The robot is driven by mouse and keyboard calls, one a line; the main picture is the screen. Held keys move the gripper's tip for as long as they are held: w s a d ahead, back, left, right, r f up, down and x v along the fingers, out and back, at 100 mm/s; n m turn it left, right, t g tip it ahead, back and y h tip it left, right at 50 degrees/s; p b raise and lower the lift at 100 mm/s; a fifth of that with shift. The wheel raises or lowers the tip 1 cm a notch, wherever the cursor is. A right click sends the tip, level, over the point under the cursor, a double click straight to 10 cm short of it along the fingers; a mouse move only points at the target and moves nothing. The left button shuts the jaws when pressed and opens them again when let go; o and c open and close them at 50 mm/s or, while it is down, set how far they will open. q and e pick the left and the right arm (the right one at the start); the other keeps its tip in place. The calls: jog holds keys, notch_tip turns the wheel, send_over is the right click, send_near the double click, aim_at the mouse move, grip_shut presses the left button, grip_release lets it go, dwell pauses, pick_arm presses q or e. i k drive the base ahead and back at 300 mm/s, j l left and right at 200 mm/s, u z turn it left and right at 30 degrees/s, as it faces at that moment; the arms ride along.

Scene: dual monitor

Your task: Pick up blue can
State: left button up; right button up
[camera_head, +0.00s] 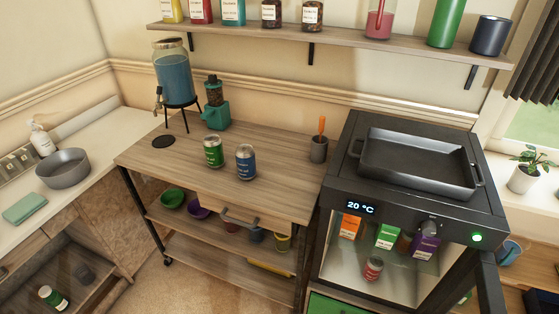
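The blue can (246,162) stands upright on the wooden top of a cart (282,196), near the middle of the view. A green can (213,152) stands upright just to its left, with a small gap between them. Neither of my grippers shows in the head view, and nothing is touching the blue can.
A grey cup with an orange-handled tool (319,149) stands right of the cans, beside a black oven with a pan (414,167) on top. A teal grinder (215,115) and a blue drink dispenser (174,75) stand behind. The cart top in front is clear.

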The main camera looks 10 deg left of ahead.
aim_at(246, 155)
jog(key=j+z, duration=0.35)
jog(key=i+j+z, duration=0.1)
jog(key=j+z, duration=0.25)
jog(key=j, duration=0.15)
jog(key=k+j+z, duration=0.1)
jog(key=j+z, duration=0.15)
jog(key=j, duration=1.3)
jog(key=k+j, duration=0.1)
jog(key=j, duration=0.5)
jog(key=j+z, duration=0.1)
jog(key=j, duration=0.55)
jog(key=k, duration=0.05)
